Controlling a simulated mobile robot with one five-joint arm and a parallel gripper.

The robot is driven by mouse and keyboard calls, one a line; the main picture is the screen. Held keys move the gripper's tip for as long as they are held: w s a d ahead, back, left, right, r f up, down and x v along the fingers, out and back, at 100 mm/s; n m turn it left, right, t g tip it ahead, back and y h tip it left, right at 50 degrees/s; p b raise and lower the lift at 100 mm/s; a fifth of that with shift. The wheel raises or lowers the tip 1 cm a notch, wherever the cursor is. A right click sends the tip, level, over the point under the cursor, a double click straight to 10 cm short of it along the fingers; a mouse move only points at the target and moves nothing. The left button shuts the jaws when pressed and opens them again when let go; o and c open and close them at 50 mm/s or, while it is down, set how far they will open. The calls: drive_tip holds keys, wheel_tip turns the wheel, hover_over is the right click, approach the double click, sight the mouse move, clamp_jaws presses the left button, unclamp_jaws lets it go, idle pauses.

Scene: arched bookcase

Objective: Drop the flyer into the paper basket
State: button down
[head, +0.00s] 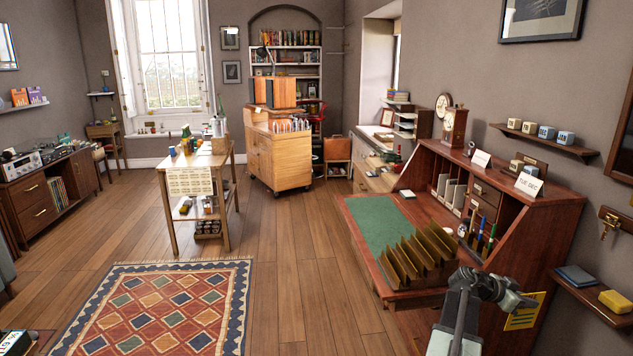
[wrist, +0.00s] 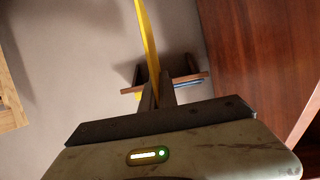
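The flyer (head: 525,312) is a yellow sheet with dark printed lines. In the head view it hangs tilted at the right side of the wooden desk, at the end of my arm. My gripper (head: 512,298) is beside its upper left part. In the wrist view the flyer (wrist: 147,40) shows edge-on as a thin yellow strip running up from between the fingertips of my gripper (wrist: 158,92), which is shut on it. I cannot make out a paper basket in either view.
The desk (head: 437,295) with a green mat and brown file sorter (head: 420,258) stands left of my gripper. A low wall shelf (head: 590,296) with a blue book and yellow box is close on the right. Floor (head: 290,290) left of the desk is clear, beside a patterned rug (head: 160,310).

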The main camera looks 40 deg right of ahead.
drive_tip(key=s+d+f+b, duration=0.3)
drive_tip(key=f+b, duration=0.6)
drive_tip(key=f, duration=0.1)
drive_tip(key=s+d+f+b, duration=0.3)
drive_tip(key=f+b, duration=0.6)
drive_tip(key=f, duration=0.1)
drive_tip(key=s+d+f+b, duration=0.3)
drive_tip(key=f+b, duration=0.7)
drive_tip(key=f, duration=0.1)
drive_tip(key=shift+s, duration=0.4)
drive_tip(key=shift+f, duration=0.2)
wheel_tip(320, 180, down, 6)
drive_tip(key=b, duration=0.6)
drive_tip(key=shift+r, duration=0.1)
drive_tip(key=c, duration=1.6)
unclamp_jaws()
drive_tip(key=shift+w+r, duration=0.1)
